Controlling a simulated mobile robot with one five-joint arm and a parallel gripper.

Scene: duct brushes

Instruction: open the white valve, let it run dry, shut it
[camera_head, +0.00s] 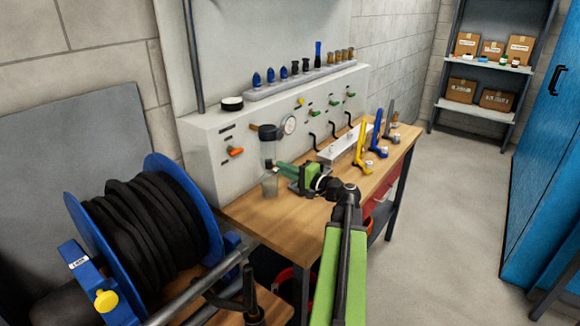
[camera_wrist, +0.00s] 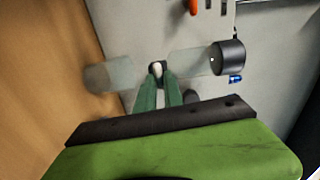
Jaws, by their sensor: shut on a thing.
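A clear bowl with a dark top (camera_head: 268,133) hangs from a fitting on the front of the grey panel; in the wrist view the bowl (camera_wrist: 188,63) is at the right. The white valve (camera_wrist: 157,68) sits at the bowl's lower end, between my fingertips. A clear cup (camera_head: 270,186) stands below it on the bench, and it also shows in the wrist view (camera_wrist: 108,75). My gripper (camera_head: 274,168), with green fingers, is shut on the white valve. I cannot tell the liquid level in the bowl or the cup.
The panel (camera_head: 205,135) carries a round gauge (camera_head: 289,125) and an orange-handled valve (camera_head: 235,151). Yellow (camera_head: 362,150) and blue (camera_head: 377,132) upright tools stand farther along the wooden bench (camera_head: 262,222). A blue hose reel (camera_head: 180,180) is at the left. Floor is clear at the right.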

